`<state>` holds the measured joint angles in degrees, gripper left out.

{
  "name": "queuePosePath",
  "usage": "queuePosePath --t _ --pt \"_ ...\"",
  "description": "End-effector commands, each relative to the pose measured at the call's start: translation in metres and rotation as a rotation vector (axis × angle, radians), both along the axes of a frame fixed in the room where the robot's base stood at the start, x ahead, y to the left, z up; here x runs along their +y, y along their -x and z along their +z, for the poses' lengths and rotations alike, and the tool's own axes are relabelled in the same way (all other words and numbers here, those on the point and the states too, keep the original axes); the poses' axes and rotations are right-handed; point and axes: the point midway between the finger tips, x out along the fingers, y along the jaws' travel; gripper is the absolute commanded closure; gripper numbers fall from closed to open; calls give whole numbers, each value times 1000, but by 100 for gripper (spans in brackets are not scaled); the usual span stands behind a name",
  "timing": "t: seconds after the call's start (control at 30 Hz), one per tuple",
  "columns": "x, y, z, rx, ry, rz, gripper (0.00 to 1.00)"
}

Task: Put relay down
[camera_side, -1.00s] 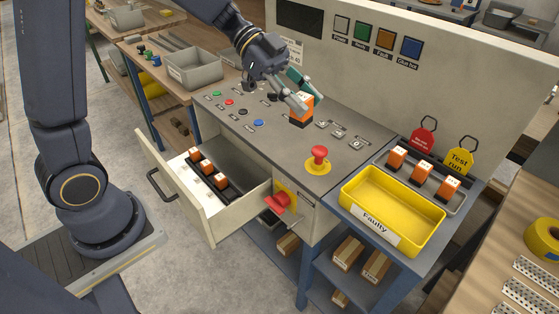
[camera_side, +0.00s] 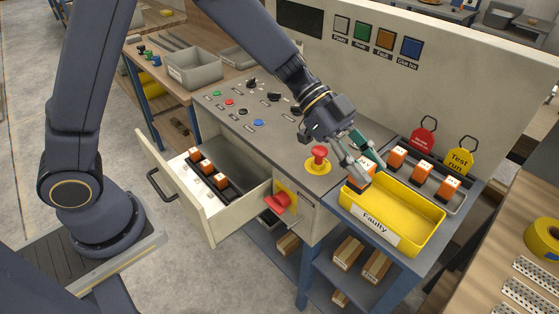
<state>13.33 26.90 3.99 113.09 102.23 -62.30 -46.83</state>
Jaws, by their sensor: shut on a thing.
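My gripper (camera_side: 362,162) is shut on an orange and black relay (camera_side: 362,174). It holds the relay over the left end of the yellow tray (camera_side: 408,232) labelled "Faulty". The relay's lower part overlaps the tray's left rim in the picture, and I cannot tell whether it touches the tray. The visible floor of the yellow tray is bare. Several more orange relays (camera_side: 421,173) stand in a grey tray (camera_side: 459,203) behind the yellow one. Another row of orange relays (camera_side: 207,168) sits in a black holder in the open drawer (camera_side: 189,204).
A red emergency stop button (camera_side: 319,155) stands on the console just left of my gripper. A red tag (camera_side: 423,139) and a yellow "Test run" tag (camera_side: 461,158) stand behind the grey tray. A red switch handle (camera_side: 278,203) is on the console front.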

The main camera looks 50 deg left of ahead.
Motion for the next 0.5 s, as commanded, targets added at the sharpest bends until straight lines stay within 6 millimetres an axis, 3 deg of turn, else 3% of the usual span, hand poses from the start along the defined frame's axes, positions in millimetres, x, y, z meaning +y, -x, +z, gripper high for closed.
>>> queuePosePath --t 0.2,0.4,0.5 --pt "-27 -52 -31 3 -1 -2 100" --pt "-40 -77 -67 2 0 -1 100" --pt "-43 -83 -74 1 0 -1 100"
